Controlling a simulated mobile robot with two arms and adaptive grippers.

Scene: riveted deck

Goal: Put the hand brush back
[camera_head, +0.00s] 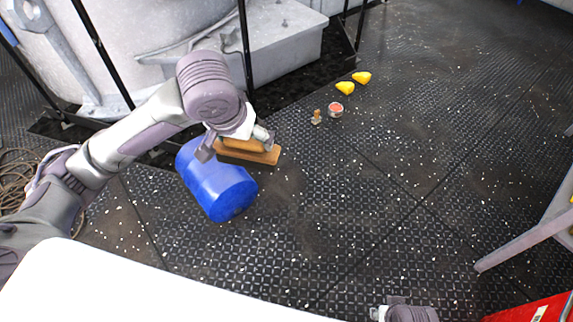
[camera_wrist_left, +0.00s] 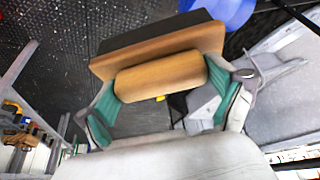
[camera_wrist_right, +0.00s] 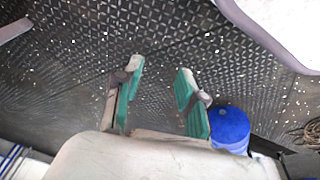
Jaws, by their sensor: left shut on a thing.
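The hand brush (camera_head: 262,156) has a wooden body and handle. My left gripper (camera_head: 238,143) is shut on its handle. In the left wrist view the brush (camera_wrist_left: 160,48) spans the two green-padded fingers, its dark bristle side facing the top of the picture. In the head view the brush shows just behind and right of a blue drum (camera_head: 220,192), and I cannot tell whether it touches it. My right gripper (camera_wrist_right: 160,95) is open and empty in its own wrist view. Only a little of the right arm shows at the head view's bottom edge.
Two yellow pieces (camera_head: 346,88), a small round tin (camera_head: 335,109) and a small brown item (camera_head: 316,118) lie on the deck. Dark railings and a grey housing (camera_head: 285,45) stand behind. A red box (camera_head: 530,311) is at lower right, rope (camera_head: 14,175) at left. The middle deck is clear.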

